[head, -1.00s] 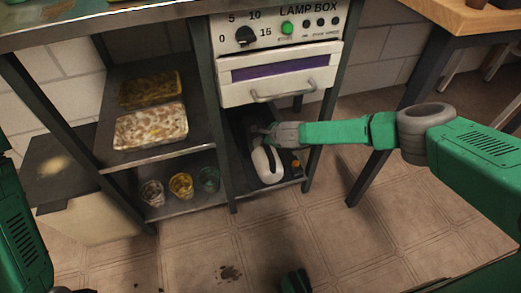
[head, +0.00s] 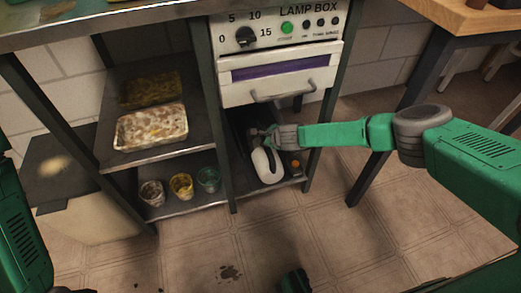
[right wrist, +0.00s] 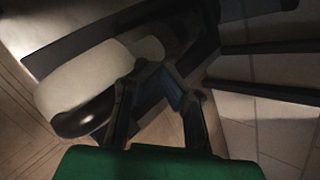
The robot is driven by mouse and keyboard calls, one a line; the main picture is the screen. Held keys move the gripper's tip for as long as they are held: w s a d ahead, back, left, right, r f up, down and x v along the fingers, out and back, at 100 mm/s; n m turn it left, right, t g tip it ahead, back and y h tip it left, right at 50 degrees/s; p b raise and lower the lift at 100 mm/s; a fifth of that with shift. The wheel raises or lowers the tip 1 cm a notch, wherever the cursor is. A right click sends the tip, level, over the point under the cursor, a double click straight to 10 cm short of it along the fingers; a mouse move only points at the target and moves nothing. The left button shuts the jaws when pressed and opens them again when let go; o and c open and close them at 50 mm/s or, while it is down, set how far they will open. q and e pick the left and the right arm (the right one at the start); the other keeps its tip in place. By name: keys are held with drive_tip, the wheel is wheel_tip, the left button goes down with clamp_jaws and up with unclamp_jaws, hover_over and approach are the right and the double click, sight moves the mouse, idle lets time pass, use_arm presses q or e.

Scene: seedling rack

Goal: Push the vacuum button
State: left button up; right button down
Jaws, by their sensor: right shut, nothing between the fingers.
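A white and black rounded appliance, which looks like the vacuum (head: 266,166), lies on the low shelf under the lamp box. It shows larger in the right wrist view (right wrist: 85,88), with a dark end and a pale tip. I cannot make out a button on it. My right gripper (head: 262,137) is shut and empty, at the upper back part of the vacuum. In the right wrist view its fingers (right wrist: 155,70) overlap the edge of the white body; I cannot tell whether they touch it.
Dark rack posts stand on both sides of the low shelf. An orange item (head: 296,165) sits right of the vacuum. Several cups and two trays fill the shelves at left.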

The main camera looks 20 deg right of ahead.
drive_tip(key=shift+r+p, duration=0.35)
drive_tip(key=shift+r, duration=0.2)
drive_tip(key=shift+r, duration=0.1)
wheel_tip(320, 180, up, 6)
drive_tip(key=p, duration=0.4)
drive_tip(key=shift+p, duration=0.4)
